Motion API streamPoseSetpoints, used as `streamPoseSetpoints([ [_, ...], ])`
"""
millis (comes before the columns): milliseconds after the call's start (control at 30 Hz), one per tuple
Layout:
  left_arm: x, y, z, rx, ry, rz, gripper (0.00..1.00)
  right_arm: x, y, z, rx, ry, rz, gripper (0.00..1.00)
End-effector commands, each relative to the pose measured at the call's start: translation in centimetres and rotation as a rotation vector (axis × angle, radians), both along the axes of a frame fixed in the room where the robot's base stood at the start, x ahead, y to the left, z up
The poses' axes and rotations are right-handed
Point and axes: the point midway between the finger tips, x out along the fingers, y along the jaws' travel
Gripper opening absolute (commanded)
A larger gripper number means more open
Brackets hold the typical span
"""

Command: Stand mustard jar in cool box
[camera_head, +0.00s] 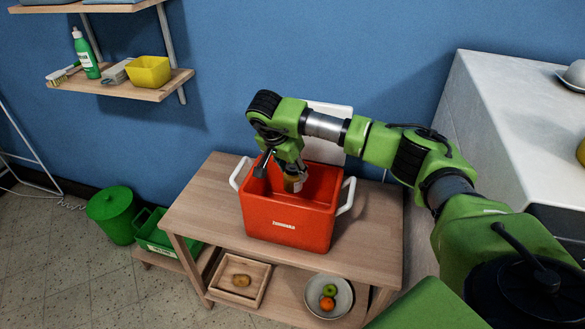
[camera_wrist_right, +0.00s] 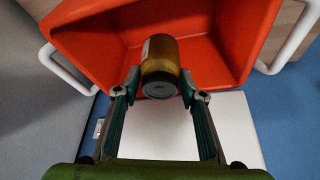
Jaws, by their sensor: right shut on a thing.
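The mustard jar (camera_wrist_right: 160,58) is yellow-brown with a grey lid end turned toward the camera in the right wrist view. My right gripper (camera_wrist_right: 160,90) is shut on it, one finger on each side. In the head view the jar (camera_head: 293,183) hangs below the right gripper (camera_head: 283,167), inside the opening of the orange-red cool box (camera_head: 287,223). The cool box has white handles and stands open on a wooden table. Whether the jar touches the box floor cannot be told. My left gripper is not in view.
A white lid or panel (camera_head: 330,120) stands behind the box. The wooden table (camera_head: 205,205) has free room left of the box. Its lower shelf holds a tray (camera_head: 224,285) and a fruit bowl (camera_head: 343,294). A white counter (camera_head: 510,115) stands at the right.

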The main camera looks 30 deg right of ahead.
Motion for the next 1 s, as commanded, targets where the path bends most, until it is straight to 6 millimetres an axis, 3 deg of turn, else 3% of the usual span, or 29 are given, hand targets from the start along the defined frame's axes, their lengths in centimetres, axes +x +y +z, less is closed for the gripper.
streamPoseSetpoints([
  [1000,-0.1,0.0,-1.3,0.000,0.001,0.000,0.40,0.0,0.0,-1.9,0.000,-0.001,-0.001,0.10],
])
